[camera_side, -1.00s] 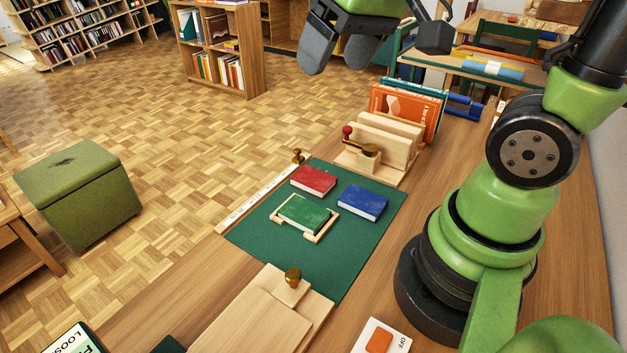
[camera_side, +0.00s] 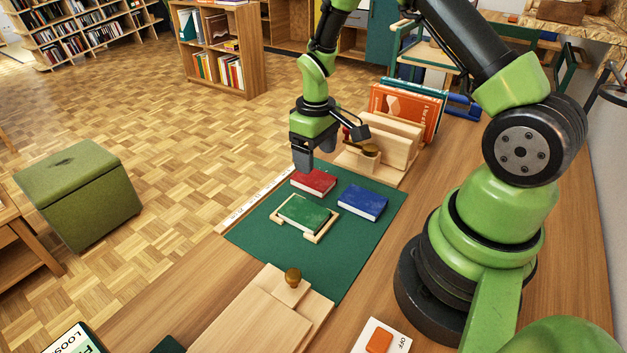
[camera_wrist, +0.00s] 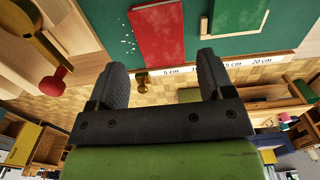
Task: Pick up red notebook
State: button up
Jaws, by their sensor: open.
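The red notebook (camera_side: 314,182) lies flat on the green mat (camera_side: 262,254), near its far left edge. It also shows in the wrist view (camera_wrist: 158,34), just beyond my fingertips. My gripper (camera_side: 305,168) is open and points down over the far edge of the notebook. In the wrist view my gripper (camera_wrist: 162,80) has its two dark fingers spread with nothing between them. In the side view the fingers overlap the notebook's far left corner; I cannot tell whether they touch it.
A green notebook (camera_side: 304,213) sits in a wooden frame, and a blue notebook (camera_side: 362,202) lies to its right. A wooden press with a brass handle (camera_side: 364,150) stands close behind. A wooden block with a brass knob (camera_side: 293,275) is at the front. A ruler strip (camera_side: 258,198) edges the mat.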

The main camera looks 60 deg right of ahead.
aim_at(313, 178)
jog(key=f, duration=0.6)
jog(key=shift+w, duration=0.25)
jog(key=c, duration=0.7)
jog(key=shift+r, duration=0.15)
